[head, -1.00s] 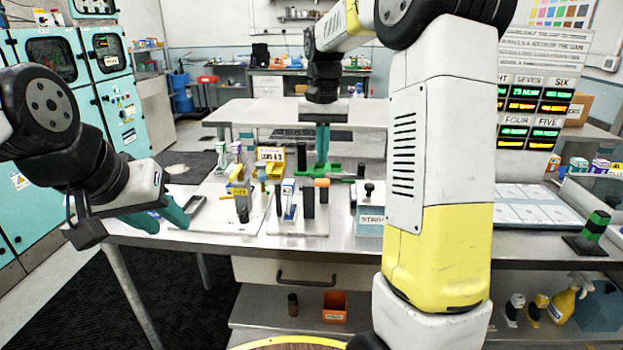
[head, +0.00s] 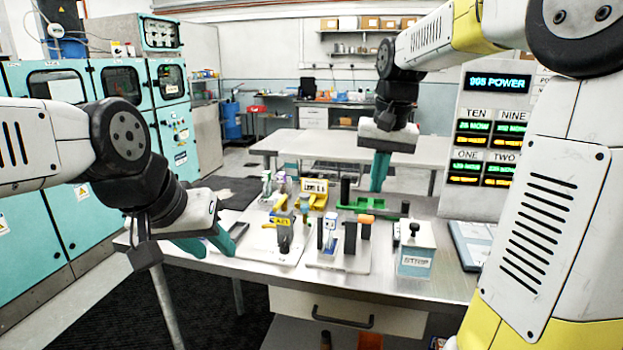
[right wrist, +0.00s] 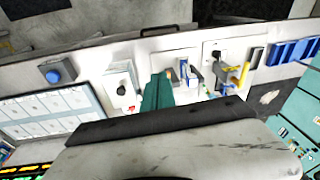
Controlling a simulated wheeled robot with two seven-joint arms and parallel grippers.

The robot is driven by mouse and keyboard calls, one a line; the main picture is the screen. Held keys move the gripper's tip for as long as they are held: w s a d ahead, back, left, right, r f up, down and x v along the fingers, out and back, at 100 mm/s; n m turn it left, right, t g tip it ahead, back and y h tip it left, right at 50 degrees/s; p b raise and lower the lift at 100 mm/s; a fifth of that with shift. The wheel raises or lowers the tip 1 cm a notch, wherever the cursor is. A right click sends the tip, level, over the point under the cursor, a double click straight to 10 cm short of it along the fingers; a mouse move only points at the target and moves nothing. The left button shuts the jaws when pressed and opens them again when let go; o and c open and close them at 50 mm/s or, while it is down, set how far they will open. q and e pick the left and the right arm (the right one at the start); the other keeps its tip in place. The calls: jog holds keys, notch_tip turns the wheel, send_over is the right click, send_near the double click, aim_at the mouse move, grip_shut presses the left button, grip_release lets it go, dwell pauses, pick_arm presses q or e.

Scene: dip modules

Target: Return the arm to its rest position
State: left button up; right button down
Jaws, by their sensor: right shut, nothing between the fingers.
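My right gripper (head: 379,172) points down above the bench, its teal fingers together and empty. Its fingertips are over or just behind the green fixture (head: 352,207); the exact gap is hard to judge. In the right wrist view its shut fingers (right wrist: 157,92) point toward the bench with nothing between them. My right arm runs from the right edge of the head view. My left gripper (head: 207,243) is at the left end of the bench, its two teal fingers spread, with nothing visible between them.
The metal bench (head: 440,285) holds a STRIP box (head: 415,262), white boards with small modules (head: 340,262) and a yellow holder (head: 313,198). A display panel (head: 487,130) stands at the right. A blue button box (right wrist: 55,73) shows in the right wrist view.

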jog(key=s+a+f+n+t, duration=0.1)
jog(key=s+f+t, duration=0.1)
jog(key=s, duration=0.6)
jog(key=s+a+f+n+t+y, duration=0.1)
jog(key=s+t, duration=0.1)
jog(key=s, duration=0.7)
jog(key=shift+s+f+n, duration=0.2)
jog(key=shift+f+n, duration=0.1)
jog(key=shift+f, duration=0.05)
